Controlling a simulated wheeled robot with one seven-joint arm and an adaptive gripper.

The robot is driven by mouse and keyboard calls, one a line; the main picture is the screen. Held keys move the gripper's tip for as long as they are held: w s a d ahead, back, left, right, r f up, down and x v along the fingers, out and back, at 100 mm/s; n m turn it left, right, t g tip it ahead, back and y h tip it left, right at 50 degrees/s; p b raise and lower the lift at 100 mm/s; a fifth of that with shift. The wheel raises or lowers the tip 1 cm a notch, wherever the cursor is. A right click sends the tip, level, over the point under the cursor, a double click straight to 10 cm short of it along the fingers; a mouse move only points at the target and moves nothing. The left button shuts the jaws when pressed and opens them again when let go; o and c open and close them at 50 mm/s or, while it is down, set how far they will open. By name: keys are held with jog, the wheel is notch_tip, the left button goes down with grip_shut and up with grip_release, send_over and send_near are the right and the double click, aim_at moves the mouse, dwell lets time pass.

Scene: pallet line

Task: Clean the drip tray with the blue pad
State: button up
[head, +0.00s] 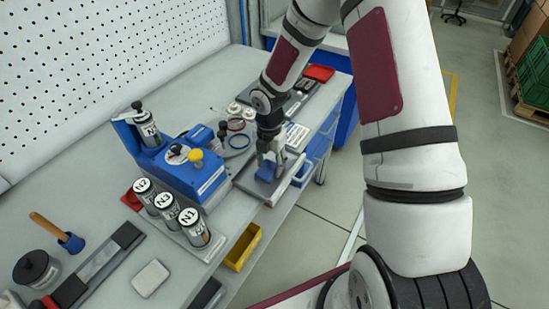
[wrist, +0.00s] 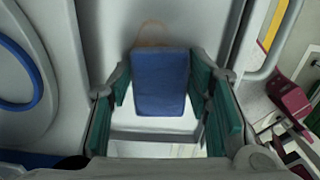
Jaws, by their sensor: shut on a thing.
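My gripper (head: 268,156) points down at the front edge of the workbench, with its fingers on both sides of the blue pad (head: 265,172). In the wrist view the blue pad (wrist: 161,80) sits between the teal fingers of my gripper (wrist: 160,95). The drip tray (head: 250,186) is a grey, shallow tray under the pad. A faint brownish mark (wrist: 153,33) shows on the tray (wrist: 112,38) just beyond the pad's far edge. I cannot tell whether the pad touches the tray surface; the area beneath it is hidden.
A blue machine (head: 190,172) with a yellow knob stands left of the tray. Labelled cans (head: 195,228) stand in front of it. Blue and red rings (head: 238,142) lie behind the tray. A white bar handle (head: 297,168) is close on the right. A yellow bin (head: 243,247) sits below.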

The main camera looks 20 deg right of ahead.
aim_at(269, 167)
jog(key=shift+s+a+f, duration=0.2)
jog(key=shift+s+a, duration=0.15)
jog(key=shift+s, duration=0.1)
jog(key=shift+c, duration=0.5)
jog(key=shift+w+r+p, duration=0.2)
jog(key=shift+r+p, duration=1)
jog(key=shift+r, duration=1.9)
jog(key=shift+r, duration=0.1)
jog(key=shift+r+p, duration=0.55)
jog(key=shift+r, duration=0.9)
